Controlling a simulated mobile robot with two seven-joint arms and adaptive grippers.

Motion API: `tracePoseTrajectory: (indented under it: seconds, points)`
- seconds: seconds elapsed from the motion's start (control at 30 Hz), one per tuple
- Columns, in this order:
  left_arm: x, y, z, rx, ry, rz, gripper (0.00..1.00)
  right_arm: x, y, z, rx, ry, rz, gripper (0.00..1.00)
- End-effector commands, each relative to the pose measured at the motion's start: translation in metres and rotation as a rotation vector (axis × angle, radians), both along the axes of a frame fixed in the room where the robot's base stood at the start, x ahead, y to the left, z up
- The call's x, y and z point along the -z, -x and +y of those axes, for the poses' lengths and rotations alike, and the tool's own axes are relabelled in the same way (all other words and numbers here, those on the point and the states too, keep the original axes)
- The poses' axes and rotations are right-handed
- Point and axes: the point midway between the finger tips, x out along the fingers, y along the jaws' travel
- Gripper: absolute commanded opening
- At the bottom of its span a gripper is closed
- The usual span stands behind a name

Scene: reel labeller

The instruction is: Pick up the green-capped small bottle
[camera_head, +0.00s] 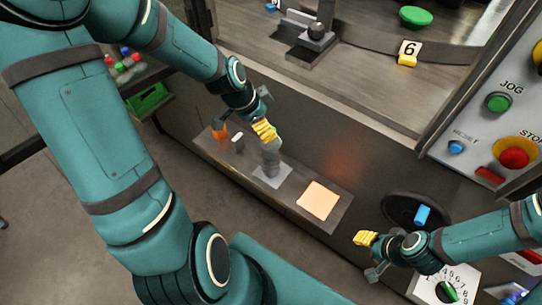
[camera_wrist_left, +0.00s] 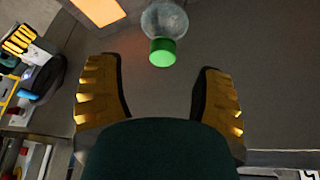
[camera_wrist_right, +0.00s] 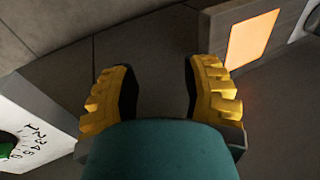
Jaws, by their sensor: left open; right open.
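The small bottle (camera_wrist_left: 165,20) has a clear, greyish body and a green cap (camera_wrist_left: 163,52); in the left wrist view it lies ahead of the open fingers, not between them. In the head view a greyish bottle body (camera_head: 270,158) stands over a pale square on the ledge, its top hidden by my left gripper. My left gripper (camera_head: 264,130) is open and empty, close at the bottle's top; whether it touches cannot be told. My right gripper (camera_head: 366,238) is open and empty, right of the ledge; its fingers also show apart in the right wrist view (camera_wrist_right: 160,92).
The ledge (camera_head: 300,213) also bears an orange item (camera_head: 219,133), a small pale-topped item (camera_head: 238,141) and a glowing panel (camera_head: 319,200). A control panel (camera_head: 490,130) stands right. A numbered dial (camera_head: 447,284) is near my right arm. A green bin (camera_head: 148,98) is at left.

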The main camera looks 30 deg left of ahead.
Motion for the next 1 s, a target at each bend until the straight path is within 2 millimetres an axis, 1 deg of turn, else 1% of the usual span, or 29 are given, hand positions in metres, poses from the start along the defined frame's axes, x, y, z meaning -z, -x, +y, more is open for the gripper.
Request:
tracePoseTrajectory:
  seconds: [0.07, 0.3, 0.4, 0.5, 0.7, 0.73, 0.77, 0.8, 0.87, 0.9, 0.93, 1.0]
  points:
    - [0.006, -0.002, -0.001, 0.000, 0.002, 0.001, 0.67, 0.002, -0.001, 0.000, 0.000, 0.000, -0.001, 0.47]
    - [0.038, -0.013, -0.007, 0.001, 0.002, 0.002, 0.67, 0.016, -0.003, 0.000, 0.002, 0.001, -0.007, 0.47]
    - [0.046, -0.017, -0.010, 0.002, 0.001, 0.001, 0.67, 0.018, -0.004, -0.001, 0.002, 0.002, -0.009, 0.47]
    - [0.049, -0.018, -0.010, -0.001, 0.001, 0.001, 0.67, 0.018, -0.004, -0.001, 0.003, 0.002, -0.009, 0.47]
    - [0.048, -0.018, -0.010, -0.002, 0.001, 0.001, 0.67, 0.018, -0.004, -0.001, 0.003, 0.001, -0.010, 0.47]
    - [0.048, -0.018, -0.010, -0.001, 0.000, 0.000, 0.62, 0.018, -0.004, -0.001, 0.003, 0.001, -0.010, 0.47]
    - [0.048, -0.018, -0.010, -0.002, 0.001, 0.001, 0.51, 0.018, -0.004, -0.001, 0.003, 0.001, -0.010, 0.47]
    - [0.048, -0.018, -0.010, -0.001, 0.000, 0.000, 0.37, 0.018, -0.004, -0.001, 0.003, 0.001, -0.010, 0.47]
    - [0.048, -0.018, -0.010, -0.001, 0.000, 0.000, 0.16, 0.018, -0.004, -0.001, 0.003, 0.001, -0.010, 0.47]
    - [0.048, -0.018, -0.010, -0.001, 0.000, 0.000, 0.02, 0.018, -0.004, -0.001, 0.003, 0.001, -0.010, 0.47]
    - [0.048, -0.018, -0.010, -0.001, 0.000, 0.000, 0.00, 0.018, -0.004, -0.001, 0.003, 0.001, -0.010, 0.47]
    - [0.048, -0.018, -0.010, -0.001, 0.000, 0.000, 0.00, 0.018, -0.004, -0.001, 0.003, 0.001, -0.010, 0.47]
